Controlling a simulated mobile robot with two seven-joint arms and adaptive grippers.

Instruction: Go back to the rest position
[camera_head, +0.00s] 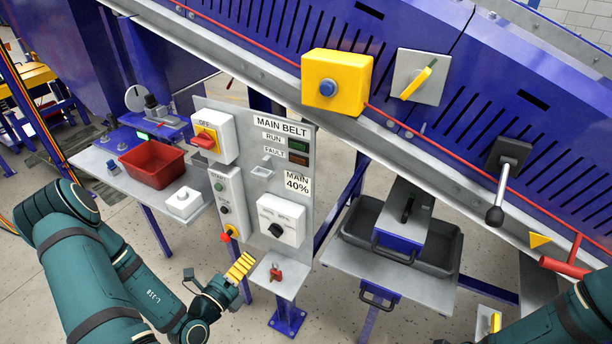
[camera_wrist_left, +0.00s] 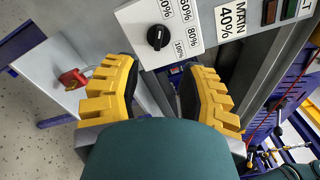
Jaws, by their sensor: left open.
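My left gripper (camera_head: 240,266) is low in front of the MAIN BELT control panel (camera_head: 254,192), with its yellow fingers near the panel's lower left edge. In the left wrist view its two yellow fingers (camera_wrist_left: 160,68) stand apart with nothing between them, so it is open and empty. The speed selector with a black knob (camera_head: 276,230) is above and right of the gripper; it also shows at the top of the left wrist view (camera_wrist_left: 158,37). My right arm enters at the bottom right of the head view, and its gripper is out of view.
A red lock-like part (camera_head: 276,273) is on the small shelf (camera_head: 290,286) beside the left gripper. A red bin (camera_head: 152,166) is on the side table at left. The blue conveyor frame (camera_head: 460,80) crosses above. A black tray (camera_head: 440,262) is at right.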

